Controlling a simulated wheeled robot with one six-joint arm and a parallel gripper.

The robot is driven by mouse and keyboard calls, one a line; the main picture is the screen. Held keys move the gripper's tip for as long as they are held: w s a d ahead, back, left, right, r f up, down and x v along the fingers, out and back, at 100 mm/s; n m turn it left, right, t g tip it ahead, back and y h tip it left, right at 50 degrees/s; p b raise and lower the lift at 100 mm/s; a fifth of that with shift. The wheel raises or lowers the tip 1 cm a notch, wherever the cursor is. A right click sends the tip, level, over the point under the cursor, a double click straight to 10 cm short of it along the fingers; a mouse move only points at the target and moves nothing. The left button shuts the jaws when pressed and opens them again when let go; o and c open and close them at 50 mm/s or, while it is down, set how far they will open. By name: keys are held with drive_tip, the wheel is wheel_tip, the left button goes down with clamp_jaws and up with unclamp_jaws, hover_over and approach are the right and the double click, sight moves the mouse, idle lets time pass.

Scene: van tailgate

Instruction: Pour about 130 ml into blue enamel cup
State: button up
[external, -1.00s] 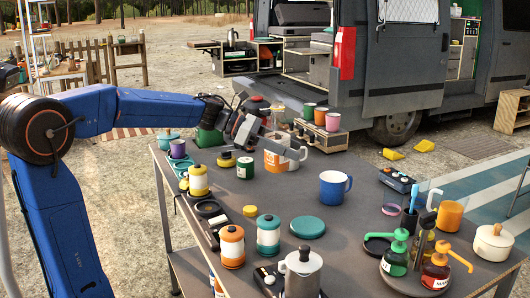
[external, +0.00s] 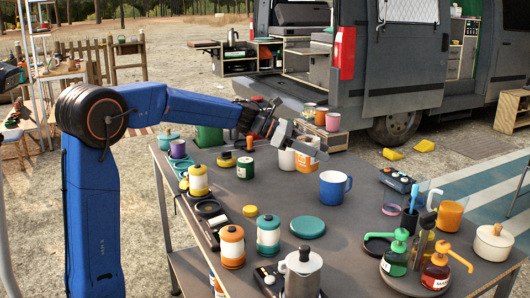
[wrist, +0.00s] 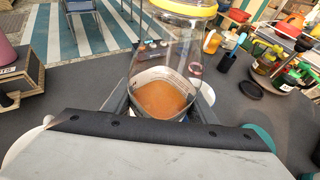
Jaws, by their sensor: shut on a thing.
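A clear container (wrist: 165,60) with a yellow rim and orange-brown liquid (wrist: 160,98) low inside stands between my fingers in the wrist view. My gripper (external: 303,146) is shut on it. In the external view the held container shows as an orange and white patch (external: 307,158), raised near the table's back edge and roughly upright. The blue enamel cup (external: 334,187) stands upright on the table, to the right of and nearer the camera than the held container. Its inside is hard to see. I cannot make out the cup in the wrist view.
A white mug (external: 286,160) stands just left of the held container. A teal disc (external: 308,227) lies in front of the blue cup. A moka pot (external: 300,270), canisters (external: 268,236) and pump bottles (external: 396,252) stand nearer the front.

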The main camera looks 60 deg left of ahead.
sight(315, 164)
idle(0.4)
